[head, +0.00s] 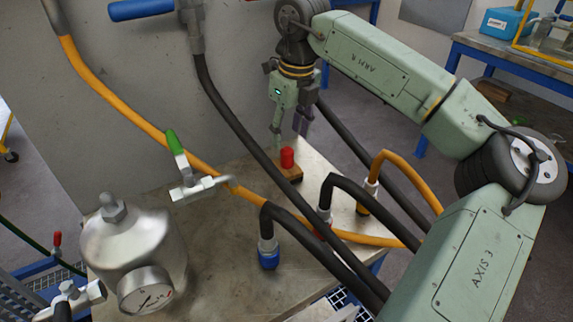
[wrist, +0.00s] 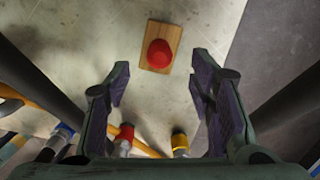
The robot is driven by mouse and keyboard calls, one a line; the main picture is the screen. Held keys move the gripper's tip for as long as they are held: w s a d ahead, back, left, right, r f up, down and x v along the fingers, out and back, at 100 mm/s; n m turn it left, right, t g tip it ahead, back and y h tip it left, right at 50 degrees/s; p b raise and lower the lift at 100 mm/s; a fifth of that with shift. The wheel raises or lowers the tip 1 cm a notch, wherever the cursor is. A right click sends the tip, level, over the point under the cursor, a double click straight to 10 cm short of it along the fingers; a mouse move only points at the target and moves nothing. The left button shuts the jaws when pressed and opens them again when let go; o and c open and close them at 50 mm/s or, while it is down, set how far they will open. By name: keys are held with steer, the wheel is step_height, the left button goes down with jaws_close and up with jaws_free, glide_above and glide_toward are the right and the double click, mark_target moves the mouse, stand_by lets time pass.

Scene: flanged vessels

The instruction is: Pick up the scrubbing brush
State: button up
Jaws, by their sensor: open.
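A small wooden block with a rounded red knob on top, which I take for the scrubbing brush (head: 287,158), stands on the grey metal bench top; no bristles show. It also shows in the wrist view (wrist: 160,54), beyond the fingertips and roughly centred between them. My gripper (head: 289,136) is open and empty, pointing down just above the red knob in the head view. In the wrist view, the two purple-padded fingers (wrist: 158,88) are spread wide, with bare bench between them. They appear apart from the brush.
Black and orange hoses (head: 228,110) cross the bench close to the brush, with hose fittings such as a blue one (head: 268,254) in front. A green-handled valve (head: 185,171) and a steel vessel with a gauge (head: 140,245) stand at left. The bench edge lies right of the brush.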

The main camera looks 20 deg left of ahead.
mark_target(287, 149)
steer(key=f, duration=0.2)
steer(key=f+p, duration=0.2)
steer(key=f, duration=0.1)
steer(key=shift+w+a+f, duration=0.1)
steer(key=shift+a+f, duration=0.2)
steer(key=shift+f, duration=0.05)
steer(key=shift+c, duration=0.5)
jaws_close()
